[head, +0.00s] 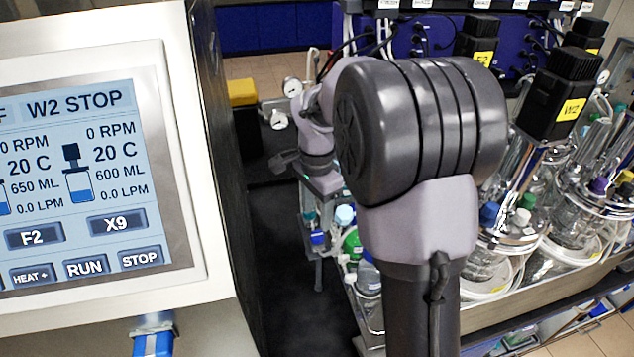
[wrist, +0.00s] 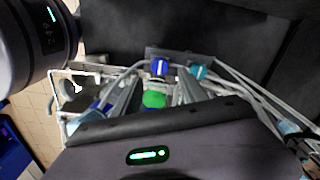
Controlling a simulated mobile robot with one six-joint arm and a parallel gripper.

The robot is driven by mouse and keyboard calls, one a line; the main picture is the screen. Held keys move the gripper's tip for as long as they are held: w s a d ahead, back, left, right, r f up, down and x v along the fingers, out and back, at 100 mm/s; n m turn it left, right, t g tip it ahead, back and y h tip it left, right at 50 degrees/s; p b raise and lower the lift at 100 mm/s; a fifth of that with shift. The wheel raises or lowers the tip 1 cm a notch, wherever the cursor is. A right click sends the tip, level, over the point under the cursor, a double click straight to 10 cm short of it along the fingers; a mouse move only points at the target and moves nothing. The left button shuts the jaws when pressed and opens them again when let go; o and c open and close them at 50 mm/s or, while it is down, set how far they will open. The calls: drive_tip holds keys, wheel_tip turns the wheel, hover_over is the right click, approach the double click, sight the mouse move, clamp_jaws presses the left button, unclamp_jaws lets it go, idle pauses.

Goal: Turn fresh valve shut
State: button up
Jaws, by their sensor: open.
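Two small valve knobs show ahead in the wrist view: a blue knob (wrist: 160,67) with a white mark, and a teal knob (wrist: 198,72) to its right. I see no readable label that tells which is the fresh valve. My gripper (wrist: 158,80) is open, its two grey fingers pointing toward the knobs. The blue knob appears between the fingertips, and the teal knob is beyond the right finger. I cannot tell how far the tips are from the blue knob. In the head view my arm hides much of this area; a blue part (head: 317,238) shows low at its left.
A green cap (wrist: 153,100) shows between the fingers. Pale tubes run beside the knobs. The control screen (head: 75,185) reads W2 STOP at left. Glass vessels and a black W2 motor (head: 558,92) stand at right.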

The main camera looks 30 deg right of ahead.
wheel_tip(320, 180, up, 11)
drive_tip(key=p, duration=0.2)
drive_tip(key=shift+p, duration=0.3)
